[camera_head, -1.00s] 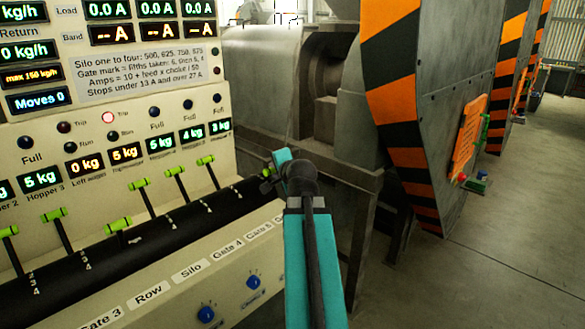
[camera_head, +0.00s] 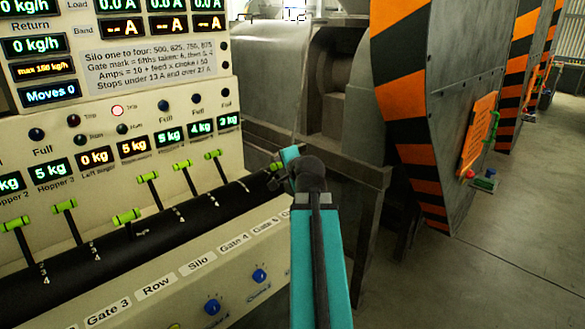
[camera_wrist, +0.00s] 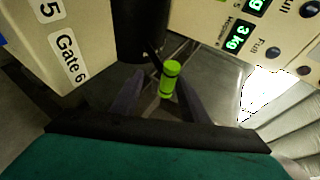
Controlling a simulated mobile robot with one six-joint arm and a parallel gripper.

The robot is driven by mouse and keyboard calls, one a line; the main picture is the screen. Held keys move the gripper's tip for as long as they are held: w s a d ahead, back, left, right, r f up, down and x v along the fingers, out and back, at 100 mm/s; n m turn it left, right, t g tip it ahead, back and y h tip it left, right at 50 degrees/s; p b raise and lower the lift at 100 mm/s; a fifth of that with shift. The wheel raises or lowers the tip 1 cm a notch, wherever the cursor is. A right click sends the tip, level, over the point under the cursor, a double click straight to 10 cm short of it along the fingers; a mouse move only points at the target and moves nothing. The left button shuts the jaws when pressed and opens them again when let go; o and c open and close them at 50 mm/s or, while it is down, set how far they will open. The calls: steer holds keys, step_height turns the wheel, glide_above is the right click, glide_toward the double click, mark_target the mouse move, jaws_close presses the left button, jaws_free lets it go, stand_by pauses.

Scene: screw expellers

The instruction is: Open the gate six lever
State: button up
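In the wrist view the gate six lever has a bright green cross handle (camera_wrist: 170,79) on a dark stem, beside the "Gate 6" label (camera_wrist: 72,57). My gripper (camera_wrist: 158,100) is open, with one dark finger on each side of the handle. I cannot tell whether either finger touches it. In the head view my gripper (camera_head: 277,176) is at the right end of the black lever drum (camera_head: 155,236). There my wrist and the fingers hide most of the gate six lever.
Several other green-handled levers stand along the drum, the nearest with its handle (camera_head: 213,154) left of my gripper. The display panel (camera_head: 140,70) rises behind them. A grey machine (camera_head: 270,75) and a striped orange-black housing (camera_head: 410,120) stand to the right. Floor is clear at far right.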

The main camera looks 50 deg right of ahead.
steer(key=shift+s, duration=0.1)
steer(key=b+v, duration=1.2)
steer(key=v, duration=0.1)
steer(key=shift+s+a+b, duration=0.15)
steer(key=shift+s+b, duration=0.15)
steer(key=shift+b, duration=0.1)
stand_by(0.8)
steer(key=shift+r, duration=0.1)
steer(key=shift+s, duration=0.15)
stand_by(0.3)
